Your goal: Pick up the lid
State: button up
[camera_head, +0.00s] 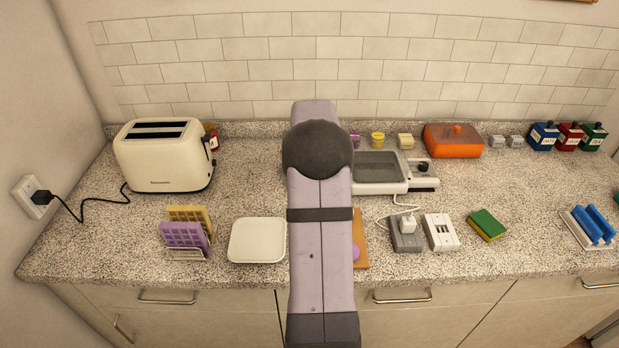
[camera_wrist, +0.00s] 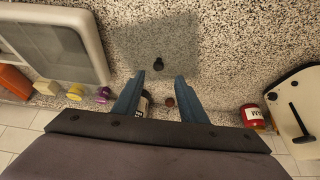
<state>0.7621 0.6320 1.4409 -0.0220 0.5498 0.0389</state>
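A see-through, smoky rectangular lid (camera_wrist: 182,42) with a small black knob (camera_wrist: 158,64) lies flat on the counter in the wrist view. My arm hides it in the head view. My gripper (camera_wrist: 159,77) is open, with its two blue fingers apart and nothing between the tips. The knob shows just ahead of the fingertips, roughly centred between them. I cannot tell the height gap, and no contact shows. My gripper is hidden behind my arm in the head view.
The electric grill pan (camera_head: 380,168) stands right of my arm, the toaster (camera_head: 165,155) to the left. Behind the fingers are a dark labelled bottle (camera_wrist: 145,99) and a red jar (camera_wrist: 252,117). An orange box (camera_head: 453,142) stands at the back right. A white tray (camera_head: 257,240) lies in front.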

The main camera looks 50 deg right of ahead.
jog(key=shift+d+p+x, duration=0.2)
jog(key=shift+p+x, duration=1.6)
jog(key=shift+x, duration=1.75)
jog(key=shift+s, duration=0.1)
grip_shut()
